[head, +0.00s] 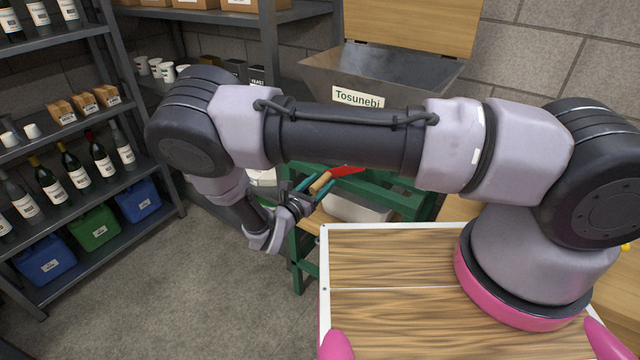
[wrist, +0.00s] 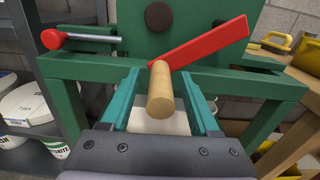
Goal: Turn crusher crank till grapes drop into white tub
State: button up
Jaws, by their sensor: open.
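The crusher has a metal hopper (head: 385,72) labelled "Tosunebi" on a green frame (head: 298,262). Its red crank arm (head: 347,171) ends in a wooden handle (head: 321,182). In the wrist view the red arm (wrist: 212,42) slants up to the right from the handle (wrist: 160,92). My gripper (head: 306,184) is open, its teal fingers (wrist: 162,74) on either side of the handle, with gaps showing on both sides. The white tub (head: 357,208) stands under the crusher, partly hidden by the frame and my arm. Its inside is hidden, and no grapes show.
A red-knobbed rod (wrist: 53,39) sticks out left of the crank. Bottle shelves (head: 75,208) with blue and green bins stand at the left. A wooden bench (wrist: 292,84) with a yellow tool (wrist: 278,41) is right of the crusher. The floor (head: 190,290) between is clear.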

grip_shut()
dwell(1.4)
